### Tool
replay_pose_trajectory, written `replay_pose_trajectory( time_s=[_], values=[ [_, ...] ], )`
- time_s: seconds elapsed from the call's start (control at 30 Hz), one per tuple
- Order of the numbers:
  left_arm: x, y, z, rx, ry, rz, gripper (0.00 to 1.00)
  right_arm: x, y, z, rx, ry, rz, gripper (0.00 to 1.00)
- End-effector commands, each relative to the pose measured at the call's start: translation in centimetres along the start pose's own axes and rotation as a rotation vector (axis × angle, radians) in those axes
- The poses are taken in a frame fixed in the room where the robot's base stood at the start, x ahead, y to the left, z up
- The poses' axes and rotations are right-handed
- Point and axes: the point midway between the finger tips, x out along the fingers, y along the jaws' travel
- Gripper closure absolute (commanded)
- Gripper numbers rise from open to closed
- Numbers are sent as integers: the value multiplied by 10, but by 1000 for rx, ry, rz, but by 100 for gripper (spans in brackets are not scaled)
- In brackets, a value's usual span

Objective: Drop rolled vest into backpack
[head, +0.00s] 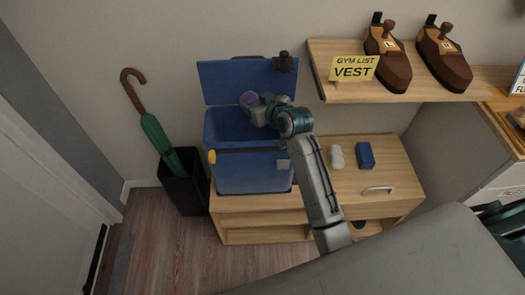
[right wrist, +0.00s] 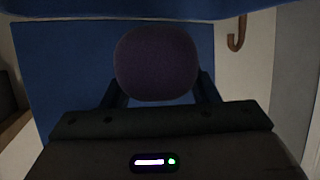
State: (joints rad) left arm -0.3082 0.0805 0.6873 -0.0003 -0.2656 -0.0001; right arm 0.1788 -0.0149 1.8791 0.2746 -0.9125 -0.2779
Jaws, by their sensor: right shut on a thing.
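The blue backpack (head: 252,172) stands on a low wooden bench with its lid (head: 228,82) raised against the wall. Its top opening shows in the head view. My right gripper (head: 255,106) is over the opening, shut on the rolled vest (head: 248,99), a purple roll. In the right wrist view the rolled vest (right wrist: 157,63) sits between the two fingers, with blue behind it. My left gripper is not clearly in view; only dark teal parts show at the right edge of the head view.
A yellow card (head: 354,68) reading "GYM LIST VEST" and brown shoes (head: 390,60) are on a shelf at right. A white roll (head: 336,157) and a blue box (head: 366,155) lie on the bench (head: 400,178). An umbrella (head: 160,137) stands in a black bin (head: 184,190) at left.

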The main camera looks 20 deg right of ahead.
Motion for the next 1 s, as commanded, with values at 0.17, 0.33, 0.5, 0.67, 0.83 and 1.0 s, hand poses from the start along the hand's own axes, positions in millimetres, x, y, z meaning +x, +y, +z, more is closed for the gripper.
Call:
replay_pose_trajectory(
  time_s=[0.17, 0.33, 0.5, 0.67, 0.83, 1.0],
  values=[
    [-1, 0, 0, 0, -1, 0, 64, 0, 0, -1, 0, 1, 0, 30],
    [0, 0, 1, 0, -3, 0, 64, 0, 0, -1, 0, 1, 0, 20],
    [0, 0, 2, 0, -5, 0, 64, -1, 0, 0, 0, 0, 0, 20],
    [2, 0, 3, 0, -6, 0, 64, -14, 1, 0, -2, 2, 1, 20],
    [4, 0, 4, 0, -16, 0, 64, -46, 0, 1, -3, 1, 1, 20],
    [2, 1, -6, 1, -13, 0, 64, -80, 0, 0, -3, 2, 1, 20]
  ],
)
